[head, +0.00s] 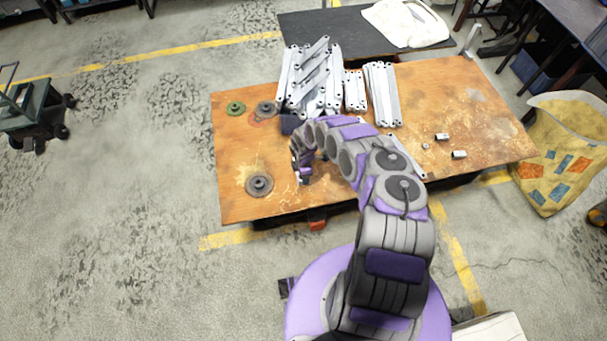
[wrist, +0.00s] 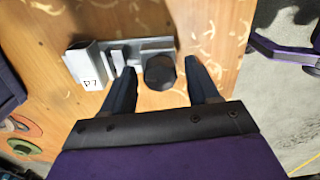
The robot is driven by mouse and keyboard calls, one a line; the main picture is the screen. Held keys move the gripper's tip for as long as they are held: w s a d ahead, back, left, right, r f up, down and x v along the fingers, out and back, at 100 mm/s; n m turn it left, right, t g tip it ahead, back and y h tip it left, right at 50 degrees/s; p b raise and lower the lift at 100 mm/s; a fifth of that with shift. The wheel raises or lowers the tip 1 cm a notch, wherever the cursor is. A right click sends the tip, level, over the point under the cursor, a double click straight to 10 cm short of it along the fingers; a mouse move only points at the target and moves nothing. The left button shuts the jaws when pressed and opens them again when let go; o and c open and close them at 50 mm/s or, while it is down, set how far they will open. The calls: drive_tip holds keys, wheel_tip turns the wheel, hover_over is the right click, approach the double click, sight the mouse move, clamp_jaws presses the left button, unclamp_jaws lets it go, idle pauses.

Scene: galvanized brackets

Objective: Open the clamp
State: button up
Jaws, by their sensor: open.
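The clamp (wrist: 85,65) lies on the wooden table in the wrist view. It is grey metal with a white "P7" label at its left end and a dark round knob (wrist: 160,72) at its right. My gripper (wrist: 161,66) is open, with one dark finger on each side of the knob; I cannot tell whether they touch it. In the head view my gripper (head: 303,174) points down at the table's left part, and I cannot make out the clamp there.
On the table (head: 235,150) stand piled galvanized brackets (head: 310,75), with more brackets (head: 382,95) beside them. A dark gear (head: 259,185) lies left of my gripper, and a green disc (head: 235,108) lies behind. Small metal pieces (head: 459,155) lie at right. A yellow sack (head: 555,150) stands beyond the right edge.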

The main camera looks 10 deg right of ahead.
idle(0.4)
drive_tip(key=m, duration=0.5)
drive_tip(key=shift+r+p, duration=0.1)
drive_tip(key=shift+p, duration=0.2)
drive_tip(key=m, duration=0.3)
drive_tip(key=shift+m, duration=0.4)
drive_tip(key=m, duration=0.4)
drive_tip(key=shift+m, duration=0.3)
drive_tip(key=m, duration=0.4)
drive_tip(key=shift+m, duration=0.3)
drive_tip(key=shift+c, duration=0.2)
drive_tip(key=c, duration=0.9)
